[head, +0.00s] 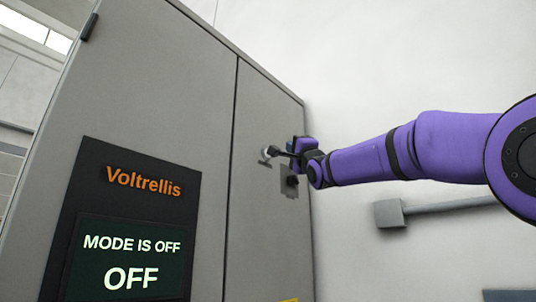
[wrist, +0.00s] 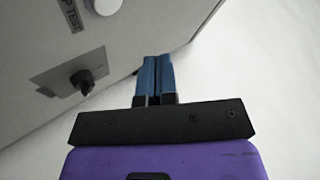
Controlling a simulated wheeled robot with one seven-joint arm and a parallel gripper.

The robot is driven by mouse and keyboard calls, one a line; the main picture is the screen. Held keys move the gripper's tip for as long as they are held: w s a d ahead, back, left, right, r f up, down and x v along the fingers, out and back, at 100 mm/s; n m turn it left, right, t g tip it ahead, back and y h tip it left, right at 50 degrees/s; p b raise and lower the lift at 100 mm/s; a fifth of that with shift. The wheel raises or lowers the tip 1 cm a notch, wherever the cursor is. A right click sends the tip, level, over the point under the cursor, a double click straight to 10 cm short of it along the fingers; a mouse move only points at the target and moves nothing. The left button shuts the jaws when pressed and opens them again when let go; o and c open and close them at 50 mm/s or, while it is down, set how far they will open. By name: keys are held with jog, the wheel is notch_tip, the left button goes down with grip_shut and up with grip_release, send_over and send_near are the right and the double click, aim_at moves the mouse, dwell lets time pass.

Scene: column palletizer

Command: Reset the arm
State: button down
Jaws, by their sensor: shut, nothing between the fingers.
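My purple arm reaches in from the right in the head view, with my gripper (head: 283,151) at the right part of the grey cabinet (head: 150,80). In the wrist view my gripper (wrist: 157,62) shows two blue fingers side by side, shut and empty, close to the cabinet's edge. A black rotary knob (wrist: 83,82) on a grey plate is left of the fingers. A round white button (wrist: 107,6) is above it, partly cut off by the frame. Whether the fingers touch the cabinet I cannot tell.
The cabinet carries a dark panel marked Voltrellis, with a screen (head: 130,262) reading "MODE IS OFF" and "OFF". A grey box with a pipe (head: 389,213) is on the white wall below my arm. The wall right of the cabinet (head: 400,60) is otherwise bare.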

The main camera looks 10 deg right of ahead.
dwell(0.7)
jog(key=s+d+f+n+g+h, duration=0.1)
jog(key=s+f+n+g+h, duration=0.2)
jog(key=f, duration=0.5)
jog(key=s+d+f+g+h, duration=0.1)
jog(key=s+f+g, duration=0.2)
jog(key=s+f, duration=0.35)
jog(key=s+d+f+n+g+h, duration=0.15)
jog(key=f+g, duration=0.25)
jog(key=f, duration=0.6)
jog(key=s+d+f+n+g, duration=0.1)
jog(key=s+f+n+g, duration=0.3)
jog(key=s+f, duration=0.8)
jog(key=s+f+n+g, duration=0.4)
jog(key=s+f+g, duration=0.2)
jog(key=s+f, duration=0.7)
notch_tip(320, 180, down, 4)
jog(key=shift+d+f, duration=0.2)
jog(key=shift+d, duration=0.2)
jog(key=shift+n, duration=0.25)
